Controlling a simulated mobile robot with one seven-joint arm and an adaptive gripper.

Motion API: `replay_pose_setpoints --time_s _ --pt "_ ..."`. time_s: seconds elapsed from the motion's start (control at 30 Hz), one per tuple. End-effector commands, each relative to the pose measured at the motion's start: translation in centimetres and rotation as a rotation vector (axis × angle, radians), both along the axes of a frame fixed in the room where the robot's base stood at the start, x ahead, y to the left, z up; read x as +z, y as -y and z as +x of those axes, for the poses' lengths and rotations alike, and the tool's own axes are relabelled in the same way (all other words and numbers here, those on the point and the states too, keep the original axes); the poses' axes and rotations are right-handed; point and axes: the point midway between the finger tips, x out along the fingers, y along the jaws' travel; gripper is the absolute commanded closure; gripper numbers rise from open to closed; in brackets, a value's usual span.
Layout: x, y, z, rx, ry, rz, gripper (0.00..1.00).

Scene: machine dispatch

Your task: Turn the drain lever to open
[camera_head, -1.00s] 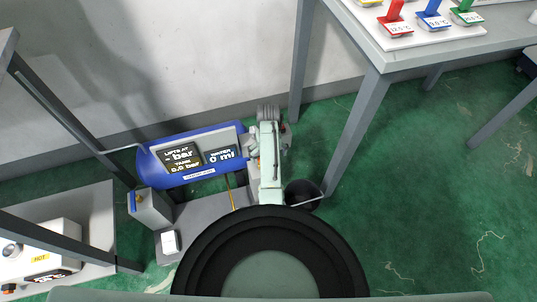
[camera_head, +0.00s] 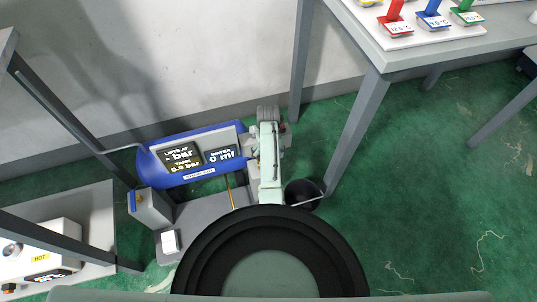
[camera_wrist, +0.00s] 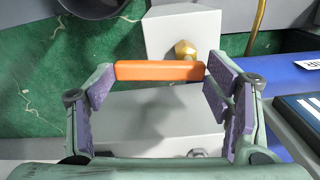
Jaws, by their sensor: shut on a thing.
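The orange drain lever (camera_wrist: 160,70) lies level across the wrist view, in front of a brass fitting (camera_wrist: 185,48) on a pale grey block (camera_wrist: 160,25). My gripper (camera_wrist: 160,82) is shut on the lever, with purple finger pads at its two ends. In the head view my arm reaches down at the right end of the blue tank (camera_head: 160,178) and hides the lever and the fingers. The tank's panel shows tank 0.0 bar and water 0 ml.
A black bucket (camera_head: 303,193) stands on the green floor just right of my arm. A table leg (camera_head: 350,135) rises close beyond it. The floor at the right is open.

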Motion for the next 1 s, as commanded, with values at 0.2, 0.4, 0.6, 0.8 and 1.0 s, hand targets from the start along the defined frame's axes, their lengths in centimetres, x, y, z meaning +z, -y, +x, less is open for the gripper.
replay_pose_setpoints --time_s 0.2,0.4,0.6,0.8,1.0 --pt "0.01 0.0 0.0 0.0 0.0 0.0 0.64" --pt "0.01 0.0 -0.01 0.0 0.0 0.0 0.78" --pt "0.29 -0.07 0.24 0.079 -0.002 0.001 0.78" --pt "0.02 -0.13 0.47 0.148 -0.001 0.001 0.78" --pt "0.01 -0.14 0.49 0.149 0.0 0.001 0.27"
